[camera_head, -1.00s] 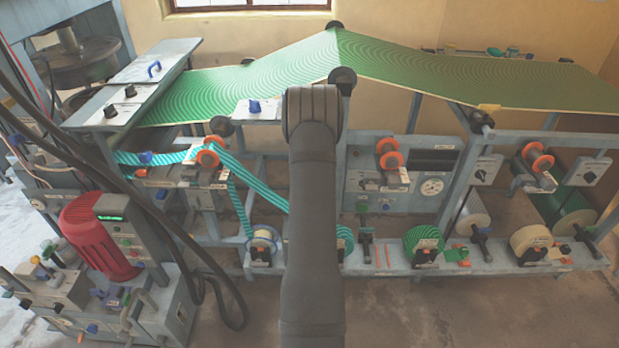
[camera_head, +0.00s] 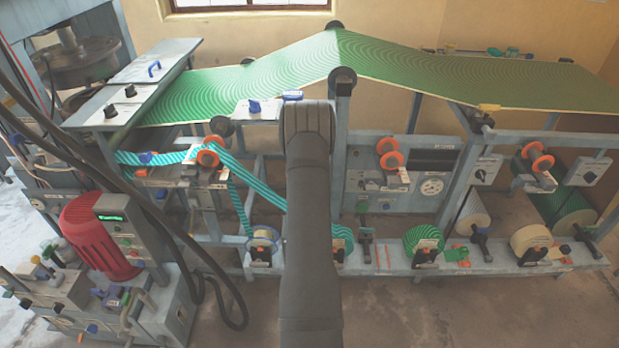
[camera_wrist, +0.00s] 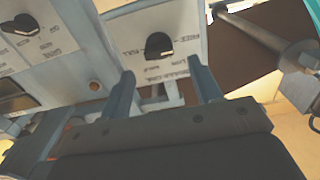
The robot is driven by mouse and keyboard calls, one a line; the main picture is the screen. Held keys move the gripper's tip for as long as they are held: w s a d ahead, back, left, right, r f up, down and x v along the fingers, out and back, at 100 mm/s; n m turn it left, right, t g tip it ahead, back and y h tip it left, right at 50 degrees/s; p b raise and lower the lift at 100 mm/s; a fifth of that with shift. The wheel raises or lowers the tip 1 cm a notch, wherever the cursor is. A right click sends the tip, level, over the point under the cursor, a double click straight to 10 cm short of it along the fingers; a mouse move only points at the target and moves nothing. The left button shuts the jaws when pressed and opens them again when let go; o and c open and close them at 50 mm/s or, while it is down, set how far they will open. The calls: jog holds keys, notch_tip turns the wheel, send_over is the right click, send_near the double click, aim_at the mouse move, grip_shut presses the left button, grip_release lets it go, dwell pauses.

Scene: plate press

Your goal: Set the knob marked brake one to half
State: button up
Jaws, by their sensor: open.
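In the wrist view a black knob (camera_wrist: 158,46) sits on a pale plate (camera_wrist: 183,22) with upside-down lettering. The lettering is small and tilted, so I cannot surely read it as brake one, and I cannot tell the knob's setting. My gripper (camera_wrist: 161,76) is open and empty. Its two fingers point towards the plate, and in the picture the knob lies just beyond and between the fingertips, apart from them. A second black knob (camera_wrist: 22,25) is on another lettered plate at the left. In the head view my arm hides the gripper.
In the wrist view a grey shaft (camera_wrist: 255,32) with a round end juts out on the right. In the head view the frame carries rolls, such as a green one (camera_head: 423,246), and teal webbing (camera_head: 262,185). A dial (camera_head: 432,186) is right of my arm.

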jog(key=w, duration=0.4)
jog(key=shift+w, duration=0.35)
jog(key=c, duration=1)
